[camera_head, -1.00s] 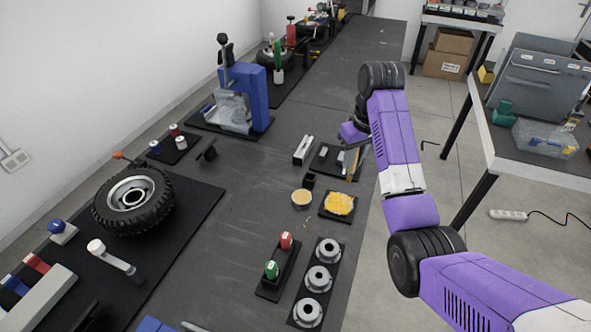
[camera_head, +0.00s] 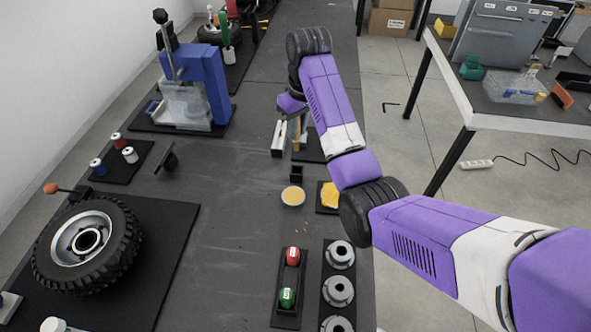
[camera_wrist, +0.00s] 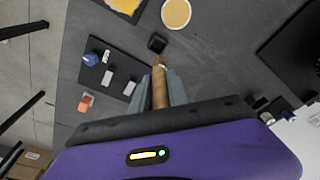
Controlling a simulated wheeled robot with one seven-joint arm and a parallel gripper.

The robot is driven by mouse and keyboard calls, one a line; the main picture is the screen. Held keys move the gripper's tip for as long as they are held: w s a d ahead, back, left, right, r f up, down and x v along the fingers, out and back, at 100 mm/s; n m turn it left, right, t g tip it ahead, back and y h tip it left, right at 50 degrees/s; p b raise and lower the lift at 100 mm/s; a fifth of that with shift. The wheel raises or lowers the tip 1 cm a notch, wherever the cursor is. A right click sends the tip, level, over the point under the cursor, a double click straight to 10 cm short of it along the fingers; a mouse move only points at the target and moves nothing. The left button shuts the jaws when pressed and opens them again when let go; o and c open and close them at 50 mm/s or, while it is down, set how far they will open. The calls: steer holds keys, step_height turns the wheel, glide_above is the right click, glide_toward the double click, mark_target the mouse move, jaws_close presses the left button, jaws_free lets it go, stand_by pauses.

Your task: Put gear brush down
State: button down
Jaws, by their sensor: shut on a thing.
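My gripper (camera_wrist: 161,88) is shut on the gear brush (camera_wrist: 160,86), seen as a brown wooden handle between the grey fingers in the wrist view. The brush (camera_head: 297,134) also shows below my wrist in the head view, roughly upright. A small black square holder (camera_head: 297,172) stands on the bench, nearer the camera than the brush. In the wrist view the holder (camera_wrist: 157,43) lies just beyond the brush's tip and looks empty. I cannot tell the brush's height above the bench, and its bristles are not clear.
A metal channel block (camera_head: 279,139) stands close left of the brush. A black mat (camera_wrist: 110,72) with several small items lies beside my gripper. A round yellow tin (camera_head: 292,196) and a yellow cloth (camera_head: 330,195) lie near the holder. The bench centre (camera_head: 225,215) is clear.

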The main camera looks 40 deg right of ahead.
step_height(320, 180, down, 14)
steer(key=shift+r+p, duration=0.1)
steer(key=shift+p, duration=0.65)
steer(key=c, duration=1.3)
jaws_free()
steer(key=r, duration=0.4)
steer(key=s+r, duration=0.1)
steer(key=r, duration=0.3)
steer(key=s+r, duration=0.1)
steer(key=r, duration=0.3)
steer(key=shift+a+b, duration=0.1)
steer(key=shift+b, duration=0.25)
steer(key=shift+w, duration=0.15)
